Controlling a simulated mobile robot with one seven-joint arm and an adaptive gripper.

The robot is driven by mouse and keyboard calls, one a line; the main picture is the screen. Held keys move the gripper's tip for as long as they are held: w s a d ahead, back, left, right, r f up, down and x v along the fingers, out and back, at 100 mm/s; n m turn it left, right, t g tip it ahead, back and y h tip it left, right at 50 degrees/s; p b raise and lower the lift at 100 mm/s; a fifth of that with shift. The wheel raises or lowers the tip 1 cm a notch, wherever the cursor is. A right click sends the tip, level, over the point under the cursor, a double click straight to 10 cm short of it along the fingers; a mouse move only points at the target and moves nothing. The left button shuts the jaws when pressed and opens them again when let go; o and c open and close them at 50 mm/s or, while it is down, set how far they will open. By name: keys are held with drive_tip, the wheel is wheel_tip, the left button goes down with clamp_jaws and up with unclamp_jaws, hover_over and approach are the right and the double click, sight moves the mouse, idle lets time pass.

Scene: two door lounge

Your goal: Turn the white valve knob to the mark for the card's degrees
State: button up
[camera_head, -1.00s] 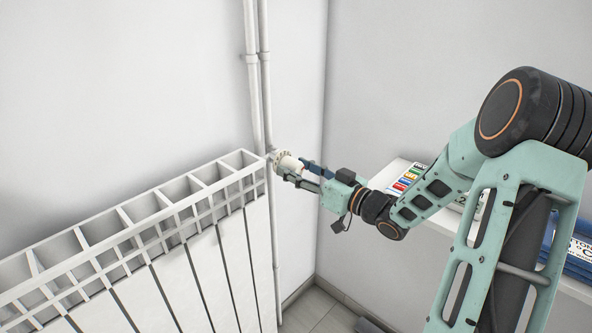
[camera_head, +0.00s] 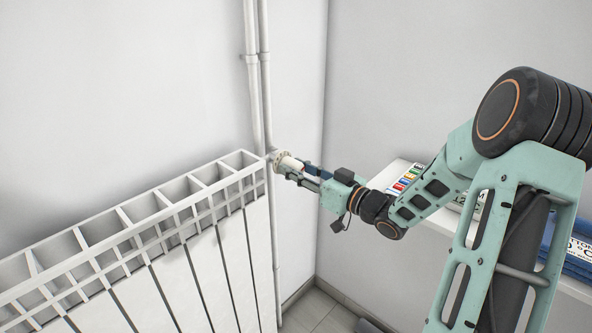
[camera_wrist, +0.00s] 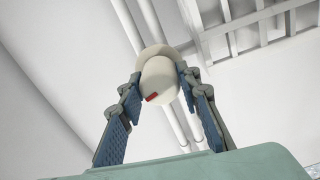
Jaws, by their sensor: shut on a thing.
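The white valve knob (camera_head: 289,163) sits at the right end of the radiator, next to the wall pipes. In the wrist view the knob (camera_wrist: 160,80) is between my two fingers, and a small red mark (camera_wrist: 151,98) shows on its near face. My gripper (camera_head: 303,170) is shut on the knob from the right; its blue-padded fingers also show in the wrist view (camera_wrist: 158,103). The degree marks around the knob are too small to read. The card cannot be made out.
A white radiator (camera_head: 190,250) fills the lower left. White vertical pipes (camera_head: 265,80) run up the wall behind the knob. A white shelf (camera_head: 432,217) with colourful boxes (camera_head: 407,177) stands at the right, partly behind my arm. Tiled floor (camera_head: 325,310) shows below.

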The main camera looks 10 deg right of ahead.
drive_tip(key=n+b, duration=0.5)
drive_tip(key=n, duration=0.1)
drive_tip(key=shift+a+f+b, duration=0.1)
drive_tip(key=shift+f+b, duration=0.2)
drive_tip(key=shift+b, duration=0.1)
drive_tip(key=n+b, duration=0.4)
drive_tip(key=shift+r+n+b, duration=0.2)
drive_tip(key=shift+n+b, duration=0.45)
drive_tip(key=shift+n, duration=0.05)
drive_tip(key=o, duration=1.2)
drive_tip(key=shift+c, duration=0.2)
drive_tip(key=shift+s, duration=0.1)
